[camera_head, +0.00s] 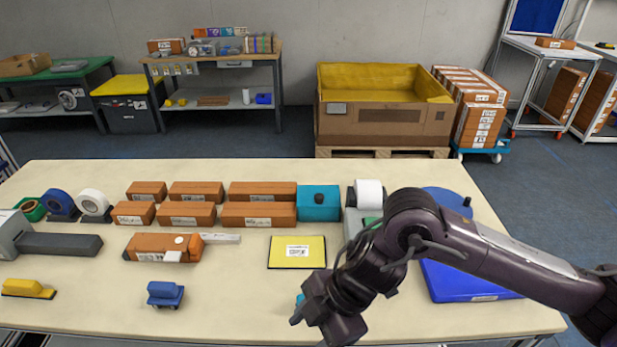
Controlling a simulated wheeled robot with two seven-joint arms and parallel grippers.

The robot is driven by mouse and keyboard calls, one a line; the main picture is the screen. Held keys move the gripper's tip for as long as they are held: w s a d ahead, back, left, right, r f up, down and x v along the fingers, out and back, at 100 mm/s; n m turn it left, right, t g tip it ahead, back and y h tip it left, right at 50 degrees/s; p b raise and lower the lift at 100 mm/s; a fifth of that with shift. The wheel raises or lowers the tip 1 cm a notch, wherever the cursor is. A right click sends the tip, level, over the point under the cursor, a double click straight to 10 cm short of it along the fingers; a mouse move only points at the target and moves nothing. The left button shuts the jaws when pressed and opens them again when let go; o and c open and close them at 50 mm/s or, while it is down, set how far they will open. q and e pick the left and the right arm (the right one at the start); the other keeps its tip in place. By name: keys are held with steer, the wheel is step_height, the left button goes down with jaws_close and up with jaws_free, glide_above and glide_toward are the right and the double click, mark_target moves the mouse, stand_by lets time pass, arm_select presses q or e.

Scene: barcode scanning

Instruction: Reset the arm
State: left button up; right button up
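My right arm (500,257) reaches in from the right over the front right of the table (225,310). Its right gripper (322,318) is low over the front of the table, right of the small blue object (165,293) and below the yellow barcoded package (297,252). The gripper's own body hides its fingertips, so whether they are open or shut does not show. A bit of blue (299,299) shows at its left side; I cannot tell whether it is held. My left arm and gripper are out of view.
Brown boxes (262,214) stand in two rows mid-table, with a teal box (318,202) beside them. A blue tray (455,282) lies partly behind my arm. The front middle is clear.

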steer(key=s+a+r+t+y, duration=0.1)
steer(key=a+r+t+y, duration=0.3)
steer(key=a, duration=0.5)
steer(key=w+r+m+t+y, duration=0.2)
steer(key=w+r+m+t, duration=0.2)
steer(key=w+m, duration=0.15)
steer(key=d+f+m+t+h, duration=0.1)
steer(key=d+f+m+h, duration=0.35)
steer(key=d, duration=0.35)
steer(key=d+f+m+t+h, duration=0.1)
steer(key=d+f+m+h, duration=0.2)
steer(key=d+m, duration=0.4)
steer(key=s+d+f+m+g+h, duration=0.25)
steer(key=s+d+f, duration=0.2)
steer(key=d, duration=0.25)
steer(key=s+d+f+m+g+h, duration=0.1)
steer(key=s+d+f+m+g, duration=0.2)
steer(key=s+d, duration=0.35)
step_height(320, 180, down, 30)
steer(key=r+n+g, duration=0.1)
steer(key=n, duration=0.1)
steer(key=s+d+f, duration=0.1)
steer(key=s+f, duration=0.9)
steer(key=s+d+f+g, duration=0.1)
steer(key=s+d+f, duration=0.1)
steer(key=s+f, duration=0.8)
steer(key=shift+s+d+h, duration=0.3)
